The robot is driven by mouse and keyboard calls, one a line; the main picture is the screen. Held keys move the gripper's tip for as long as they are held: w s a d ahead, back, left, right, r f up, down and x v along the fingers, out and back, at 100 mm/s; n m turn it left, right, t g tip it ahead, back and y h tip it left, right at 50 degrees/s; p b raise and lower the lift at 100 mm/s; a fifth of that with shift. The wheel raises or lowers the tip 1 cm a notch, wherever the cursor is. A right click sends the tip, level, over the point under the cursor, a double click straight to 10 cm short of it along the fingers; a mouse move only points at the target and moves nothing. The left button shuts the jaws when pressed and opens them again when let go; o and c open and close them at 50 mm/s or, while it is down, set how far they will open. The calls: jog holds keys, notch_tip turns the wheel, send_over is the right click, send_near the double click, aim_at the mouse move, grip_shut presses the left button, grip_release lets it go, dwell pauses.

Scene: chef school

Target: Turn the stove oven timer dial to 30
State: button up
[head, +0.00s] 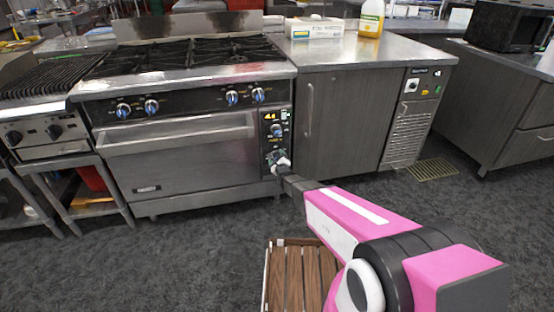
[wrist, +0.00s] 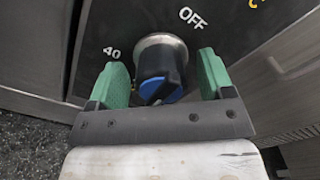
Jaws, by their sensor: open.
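The stove (head: 180,165) stands ahead with a narrow black control strip at the right of its oven door. In the wrist view a dial (wrist: 160,66) with a dark knob, silver base ring and blue face sits on the black panel. "OFF" is printed above right of it and "40" at its left. No "30" mark is visible. My gripper (wrist: 163,82) is open, with one green finger on each side of the dial; I cannot tell whether they touch it. In the head view my gripper (head: 276,158) is at the lower part of the strip and hides the dial there.
Another blue knob (head: 276,130) sits higher on the strip, below a lit display (head: 271,115). Several blue burner knobs (head: 232,98) line the stove front. A grey cabinet (head: 345,120) stands close at the right. A wooden slatted thing (head: 290,275) is on the floor below my arm.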

jog(key=v, duration=1)
jog(key=shift+s, duration=0.35)
jog(key=shift+d, duration=0.1)
jog(key=w+a+n, duration=0.1)
jog(key=w+n, duration=0.2)
jog(key=n, duration=0.5)
jog(key=w+a+n, duration=0.1)
jog(key=w+n, duration=0.3)
jog(key=n, duration=0.5)
jog(key=w+a+n, duration=0.1)
jog(key=w+n, duration=0.3)
jog(key=n, duration=0.4)
jog(key=shift+r, duration=0.15)
